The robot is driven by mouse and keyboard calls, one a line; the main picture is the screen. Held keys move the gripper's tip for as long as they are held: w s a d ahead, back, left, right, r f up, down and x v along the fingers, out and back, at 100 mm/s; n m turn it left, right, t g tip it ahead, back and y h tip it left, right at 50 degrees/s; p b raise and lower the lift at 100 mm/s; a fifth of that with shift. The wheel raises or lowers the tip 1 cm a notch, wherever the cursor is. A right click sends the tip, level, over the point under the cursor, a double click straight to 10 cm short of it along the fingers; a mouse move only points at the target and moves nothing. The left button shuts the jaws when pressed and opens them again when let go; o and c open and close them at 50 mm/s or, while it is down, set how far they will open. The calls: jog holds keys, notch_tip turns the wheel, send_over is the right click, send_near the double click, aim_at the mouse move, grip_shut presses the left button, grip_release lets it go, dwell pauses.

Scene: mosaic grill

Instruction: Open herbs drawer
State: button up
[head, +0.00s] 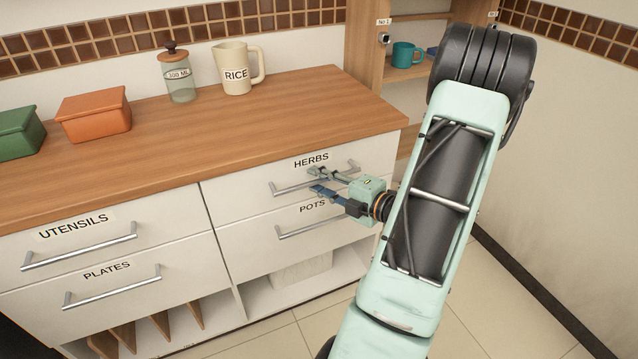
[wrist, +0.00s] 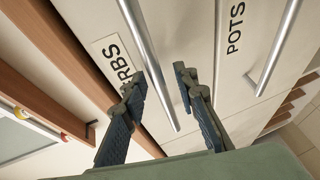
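The herbs drawer (head: 236,197) is the upper right drawer of the white cabinet and looks closed. Its HERBS label (head: 311,161) sits above a straight metal bar handle (head: 290,187). My gripper (head: 314,179) is at this handle in the head view, its fingers hiding part of the bar. In the wrist view, my gripper (wrist: 158,80) has its two fingers apart, and the herbs handle (wrist: 153,66) runs through the gap between them. A gap shows on each side of the bar, so the fingers do not look closed on it.
The pots drawer handle (head: 310,225) lies just below, and also shows in the wrist view (wrist: 276,48). The wooden countertop (head: 250,128) overhangs above, with a RICE jug (head: 235,70). An open wooden cupboard (head: 368,50) stands behind. Floor (head: 515,285) is clear at right.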

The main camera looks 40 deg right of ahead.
grip_shut()
dwell(0.6)
